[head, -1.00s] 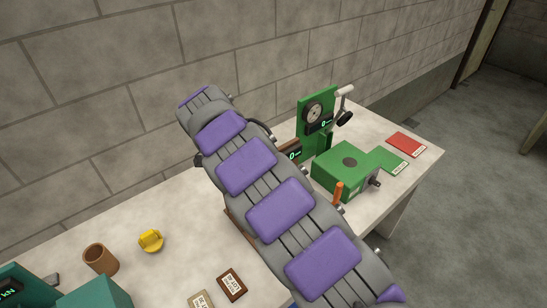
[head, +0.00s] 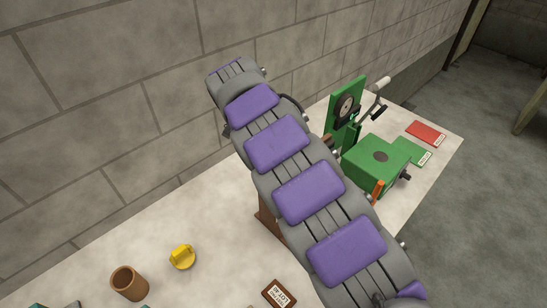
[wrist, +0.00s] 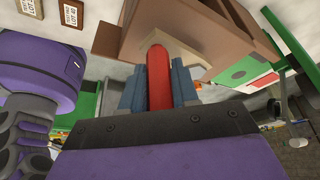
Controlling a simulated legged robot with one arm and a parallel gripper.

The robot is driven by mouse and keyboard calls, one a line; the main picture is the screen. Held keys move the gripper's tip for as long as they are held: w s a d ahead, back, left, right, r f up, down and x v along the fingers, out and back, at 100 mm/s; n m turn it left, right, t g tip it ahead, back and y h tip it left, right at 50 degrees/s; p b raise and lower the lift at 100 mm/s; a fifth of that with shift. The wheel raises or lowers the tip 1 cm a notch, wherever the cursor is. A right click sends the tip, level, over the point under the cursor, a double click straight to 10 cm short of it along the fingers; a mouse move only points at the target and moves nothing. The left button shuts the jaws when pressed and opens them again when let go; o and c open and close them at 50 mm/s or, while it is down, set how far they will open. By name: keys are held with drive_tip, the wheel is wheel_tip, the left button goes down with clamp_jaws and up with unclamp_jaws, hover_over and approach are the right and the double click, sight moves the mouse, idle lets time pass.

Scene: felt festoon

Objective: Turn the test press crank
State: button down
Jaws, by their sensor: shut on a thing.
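In the wrist view my gripper (wrist: 158,92) is shut on a red rod-like handle (wrist: 158,72), one finger on each side. The handle stands close against a brown angular body (wrist: 200,25), and their exact join is hidden. A brown part (head: 268,224) also shows behind my arm in the head view, where my gripper and the red handle are hidden. A green machine (head: 377,160) with an upright orange handle (head: 377,189) and a green dial gauge stand (head: 346,104) with a grey lever (head: 379,84) stand at the table's far right. Which is the test press is unclear.
Red (head: 426,132) and green (head: 413,152) cards lie at the far right. A block wall (head: 120,110) runs behind the table.

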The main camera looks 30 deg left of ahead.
drive_tip(key=shift+w+a+r+m+p, duration=0.1)
drive_tip(key=shift+w+a+m+p, duration=0.35)
drive_tip(key=shift+m, duration=0.15)
drive_tip(key=shift+w+a+m+g+p, duration=0.25)
drive_tip(key=shift+m+g+p, duration=0.1)
drive_tip(key=shift+m, duration=0.15)
drive_tip(key=c, duration=0.9)
unclamp_jaws()
drive_tip(key=shift+w+d, duration=0.1)
drive_tip(key=shift+d, duration=0.1)
drive_tip(key=shift+a, duration=0.1)
